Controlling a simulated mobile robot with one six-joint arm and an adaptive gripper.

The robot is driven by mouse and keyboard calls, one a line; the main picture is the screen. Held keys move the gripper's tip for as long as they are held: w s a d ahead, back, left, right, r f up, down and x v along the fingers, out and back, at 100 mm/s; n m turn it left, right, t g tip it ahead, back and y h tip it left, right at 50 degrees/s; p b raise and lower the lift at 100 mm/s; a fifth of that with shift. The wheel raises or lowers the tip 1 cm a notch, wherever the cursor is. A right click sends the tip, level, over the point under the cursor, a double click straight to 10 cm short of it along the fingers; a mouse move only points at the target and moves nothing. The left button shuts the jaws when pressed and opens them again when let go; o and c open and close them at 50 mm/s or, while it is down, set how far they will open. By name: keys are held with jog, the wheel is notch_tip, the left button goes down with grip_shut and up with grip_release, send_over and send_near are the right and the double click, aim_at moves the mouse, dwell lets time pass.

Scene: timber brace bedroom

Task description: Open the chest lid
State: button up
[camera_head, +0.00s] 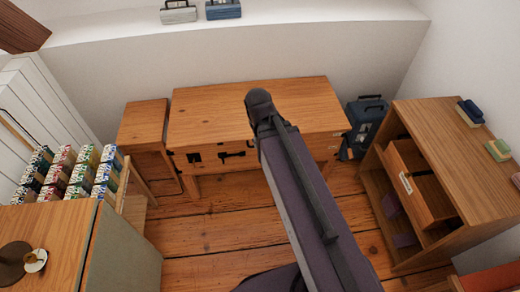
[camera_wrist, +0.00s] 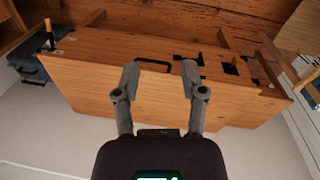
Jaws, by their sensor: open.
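The wooden chest (camera_head: 205,112) stands against the back wall, and its lid looks shut. Its front carries dark metal fittings and a black handle (camera_head: 232,154). My arm crosses in front of the chest's right part and hides some of its top and front. In the wrist view the chest (camera_wrist: 110,82) appears turned over, with its front edge and black handle (camera_wrist: 153,64) ahead of my fingers. My gripper (camera_wrist: 160,78) is open and empty, its fingers apart over the chest near the handle. Whether they touch it cannot be told. The head view does not show the fingers.
A small wooden cabinet (camera_head: 145,128) stands close to the chest's left. A blue case (camera_head: 366,118) stands at its right. A wooden shelf unit (camera_head: 455,150) is at the right, and a counter (camera_head: 50,225) with several cartons at the left. Bare plank floor (camera_head: 210,235) lies in front.

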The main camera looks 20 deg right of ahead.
jog(key=w+d+f+n+t+h+b, duration=0.15)
jog(key=w+f+h+b, duration=0.25)
jog(key=f+b, duration=0.7)
jog(key=w+f+n+t+h+b, duration=0.2)
jog(key=w+f+h+b, duration=0.15)
jog(key=f+b, duration=0.75)
jog(key=w+a+f+n+t+h+b, duration=0.4)
jog(key=w+a+f+n+t+b, duration=0.1)
jog(key=b, duration=1.8)
jog(key=shift+w+a+f+t, duration=0.65)
jog(key=shift+w+f, duration=0.55)
jog(key=shift+f, duration=0.5)
jog(key=shift+r+b+x, duration=0.2)
jog(key=shift+b+x, duration=0.7)
jog(key=shift+x, duration=6)
jog(key=shift+s+d, duration=0.1)
grip_shut()
